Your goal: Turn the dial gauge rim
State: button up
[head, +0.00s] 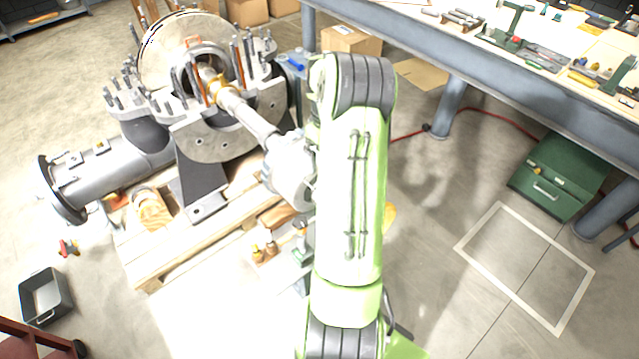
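I cannot make out the dial gauge or its rim in the head view. The split casing (205,143) stands open on its support at the left, with upright studs around its flange. A grey shaft (248,118) with a brass-coloured ring (217,88) runs from the casing down to the right. Its lower right end meets a pale, rounded part (289,165), partly covered by my green arm. My gripper does not show; my arm fills the middle of the picture and hides what is behind it.
A wooden pallet (150,265) lies under the casing. A workbench (455,62) with many tools spans the upper right. A green toolbox (556,178) stands below it. A dark bin (45,296) is at the lower left. The floor inside the white marked square is clear.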

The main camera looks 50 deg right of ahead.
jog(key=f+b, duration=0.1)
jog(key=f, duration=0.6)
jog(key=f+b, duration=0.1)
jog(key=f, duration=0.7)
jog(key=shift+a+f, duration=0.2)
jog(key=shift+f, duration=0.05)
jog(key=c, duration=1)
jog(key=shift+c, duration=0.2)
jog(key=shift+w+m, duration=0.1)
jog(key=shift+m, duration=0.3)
